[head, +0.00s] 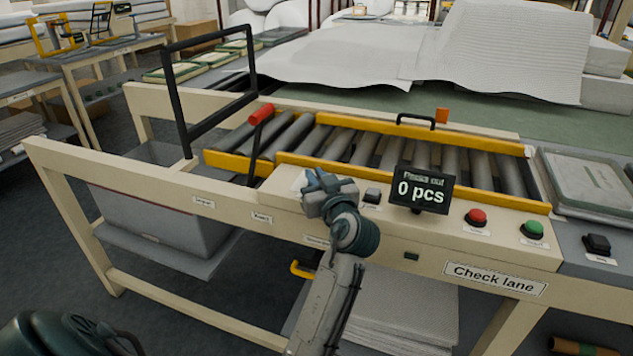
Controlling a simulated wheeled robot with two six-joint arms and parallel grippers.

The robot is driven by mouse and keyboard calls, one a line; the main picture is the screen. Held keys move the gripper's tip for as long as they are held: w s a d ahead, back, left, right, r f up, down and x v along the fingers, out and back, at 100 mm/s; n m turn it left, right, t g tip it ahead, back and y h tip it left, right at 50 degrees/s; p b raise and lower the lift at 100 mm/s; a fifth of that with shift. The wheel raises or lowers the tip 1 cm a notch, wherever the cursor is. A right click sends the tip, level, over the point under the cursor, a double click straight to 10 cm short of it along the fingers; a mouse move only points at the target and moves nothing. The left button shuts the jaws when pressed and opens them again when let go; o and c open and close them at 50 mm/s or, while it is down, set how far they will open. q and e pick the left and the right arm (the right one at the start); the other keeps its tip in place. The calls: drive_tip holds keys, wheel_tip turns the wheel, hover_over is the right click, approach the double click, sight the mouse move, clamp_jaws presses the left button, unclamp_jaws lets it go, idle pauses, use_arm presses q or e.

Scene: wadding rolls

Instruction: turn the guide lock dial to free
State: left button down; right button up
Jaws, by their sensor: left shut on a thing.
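My left gripper (328,192) reaches over the front panel of the check lane (500,240), left of the display. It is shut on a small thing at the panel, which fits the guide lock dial. The gripper covers the dial, so its pointer and setting cannot be read. A white label edge shows beside the fingers. The yellow guide rails (400,187) run along both sides of the grey rollers (333,145). My right gripper is not in view.
A display (422,191) reading "0 pcs" stands right of my gripper, with a small black switch (372,196) between them. A red button (475,217) and a green button (532,229) sit further right. A red-tipped lever (260,115) stands at the left.

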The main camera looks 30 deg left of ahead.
use_arm(q)
drive_tip(key=shift+f, duration=0.1)
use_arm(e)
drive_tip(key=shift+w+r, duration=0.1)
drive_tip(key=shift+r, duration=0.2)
use_arm(q)
drive_tip(key=c, duration=1.5)
unclamp_jaws()
drive_tip(key=shift+o, duration=0.2)
